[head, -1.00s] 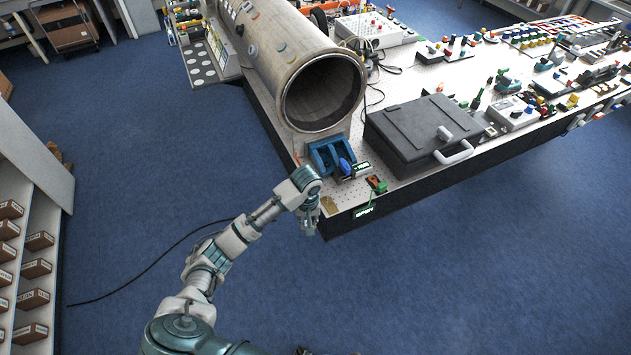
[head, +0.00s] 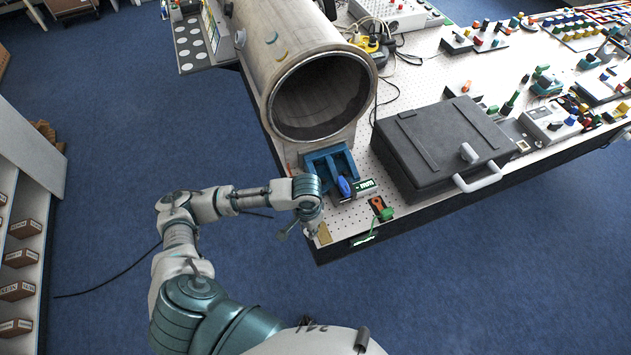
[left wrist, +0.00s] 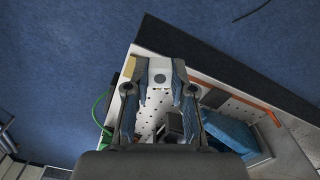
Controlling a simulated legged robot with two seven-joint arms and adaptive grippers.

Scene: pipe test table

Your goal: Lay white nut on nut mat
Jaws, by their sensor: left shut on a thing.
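My left gripper (head: 311,227) is over the near-left corner of the perforated table, pointing down. In the left wrist view, its fingertips (left wrist: 160,84) are shut on the white nut (left wrist: 160,66), a pale piece with a dark hole in the middle. In the head view the nut is too small to make out clearly. A small tan mat (head: 324,234), likely the nut mat, lies at the table corner beside the gripper; it also shows in the left wrist view (left wrist: 129,67), just left of the nut. Whether the nut touches any surface cannot be told. My right gripper is not in view.
A blue holder (head: 328,166) stands just behind the gripper, below the large pipe (head: 290,70). A blue-handled tool (head: 344,187) and an orange-and-green item (head: 380,207) lie to the right. A black case (head: 435,145) stands farther right. The table edge is close.

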